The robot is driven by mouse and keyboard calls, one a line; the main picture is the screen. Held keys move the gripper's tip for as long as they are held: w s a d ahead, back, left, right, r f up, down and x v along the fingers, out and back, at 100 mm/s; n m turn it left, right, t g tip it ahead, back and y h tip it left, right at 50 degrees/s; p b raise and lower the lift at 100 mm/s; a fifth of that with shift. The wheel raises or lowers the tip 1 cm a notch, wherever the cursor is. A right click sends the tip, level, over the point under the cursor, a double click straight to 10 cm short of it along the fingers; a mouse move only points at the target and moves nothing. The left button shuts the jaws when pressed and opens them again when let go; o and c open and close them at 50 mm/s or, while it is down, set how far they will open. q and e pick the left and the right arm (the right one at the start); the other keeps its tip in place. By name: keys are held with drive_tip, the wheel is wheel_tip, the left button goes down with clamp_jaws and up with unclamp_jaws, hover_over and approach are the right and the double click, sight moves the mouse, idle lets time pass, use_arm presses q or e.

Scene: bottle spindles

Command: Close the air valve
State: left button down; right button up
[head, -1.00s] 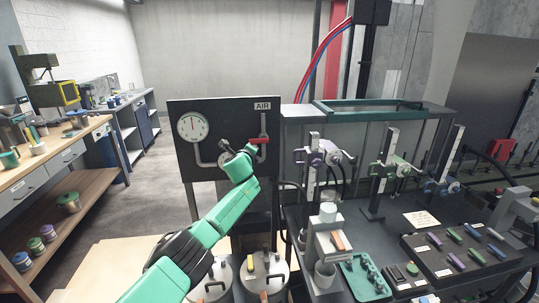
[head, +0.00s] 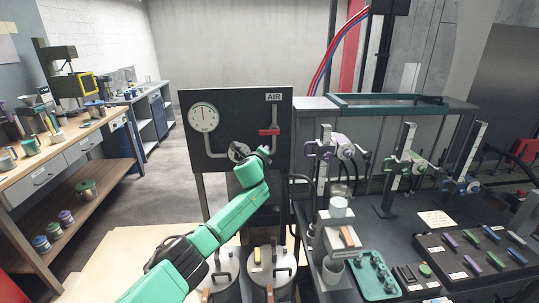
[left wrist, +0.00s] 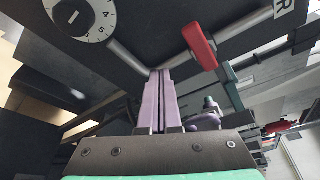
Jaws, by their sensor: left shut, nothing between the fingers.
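The air valve's red handle (head: 268,132) is on the dark panel (head: 235,105), below the AIR label (head: 274,97). It lies level, across the upright grey pipe. My left gripper (head: 265,151) is shut and empty, just below the handle and apart from it in the head view. In the left wrist view, the shut, pale purple fingers (left wrist: 161,82) point up the picture, with the red handle (left wrist: 199,45) to their upper right. A numbered dial (left wrist: 80,12) is at the upper left there. My right gripper is out of view.
A round gauge (head: 203,117) is on the panel's left. Lidded pots (head: 271,262) stand below my left arm. To the right is a bench with spindle stands (head: 324,155), a green tray (head: 372,276) and a dark rack (head: 475,250). The floor left of the panel is clear.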

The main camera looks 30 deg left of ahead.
use_arm(q)
drive_tip(key=s+d+r+b, duration=0.1)
drive_tip(key=s+d+r, duration=0.1)
drive_tip(key=s+d, duration=0.2)
drive_tip(key=shift+s+d+r, duration=0.15)
drive_tip(key=shift+s+r, duration=0.2)
drive_tip(key=shift+s, duration=0.8)
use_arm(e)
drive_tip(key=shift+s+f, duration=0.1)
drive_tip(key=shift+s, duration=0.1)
use_arm(q)
drive_tip(key=shift+s, duration=0.1)
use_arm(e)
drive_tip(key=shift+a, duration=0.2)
